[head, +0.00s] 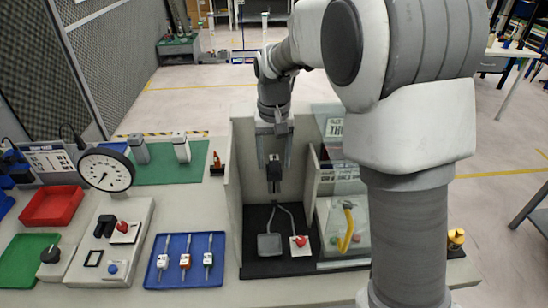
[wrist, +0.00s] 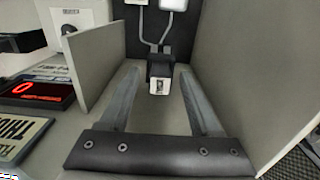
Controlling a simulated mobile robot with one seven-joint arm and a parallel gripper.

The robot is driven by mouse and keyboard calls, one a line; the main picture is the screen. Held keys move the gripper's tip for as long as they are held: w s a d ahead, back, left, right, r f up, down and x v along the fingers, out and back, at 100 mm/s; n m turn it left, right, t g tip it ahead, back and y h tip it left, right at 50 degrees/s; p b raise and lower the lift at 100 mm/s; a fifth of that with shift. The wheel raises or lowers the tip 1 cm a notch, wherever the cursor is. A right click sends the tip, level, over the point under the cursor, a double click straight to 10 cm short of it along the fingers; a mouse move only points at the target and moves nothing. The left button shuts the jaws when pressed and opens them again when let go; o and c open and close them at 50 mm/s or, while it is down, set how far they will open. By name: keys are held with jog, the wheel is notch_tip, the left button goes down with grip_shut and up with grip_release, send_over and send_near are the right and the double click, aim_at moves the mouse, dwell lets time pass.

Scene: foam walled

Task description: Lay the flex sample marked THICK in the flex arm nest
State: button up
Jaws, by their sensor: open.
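My gripper (head: 275,160) is open, reaching down inside the grey-walled bay (head: 238,190). In the wrist view its two fingers (wrist: 158,75) stand apart on either side of a small dark block (wrist: 160,70) with a white front face. I cannot tell whether they touch it. In the head view the dark block (head: 274,170) shows between the fingertips. Three slim pieces with labelled blocks lie side by side in a blue tray (head: 153,278); the middle label (head: 185,260) is orange. No label reading THICK is legible, and I cannot identify the flex arm nest.
Cables run from the block to a grey pad (head: 270,246) and a red-topped plate (head: 300,243). A clear-walled compartment with a yellow-handled tool (head: 346,230) adjoins on the right. A dial gauge (head: 106,170), red tray (head: 53,206) and green mat (head: 160,172) are left. Bay walls flank my gripper closely.

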notch_tip(320, 180, up, 18)
jog(key=p, duration=0.1)
jog(key=shift+f, duration=0.25)
jog(key=shift+s, duration=0.1)
jog(key=s+d+f+t, duration=0.2)
jog(key=s+d, duration=0.1)
jog(key=s, duration=0.5)
jog(key=s+d+f+t, duration=0.1)
jog(key=s+d, duration=0.2)
jog(key=s, duration=0.5)
jog(key=s+d+f+t, duration=0.2)
jog(key=s+d, duration=0.2)
jog(key=s, duration=0.4)
jog(key=shift+f+t, duration=0.3)
jog(key=shift+f, duration=0.05)
jog(key=shift+s, duration=0.1)
jog(key=shift+a, duration=0.1)
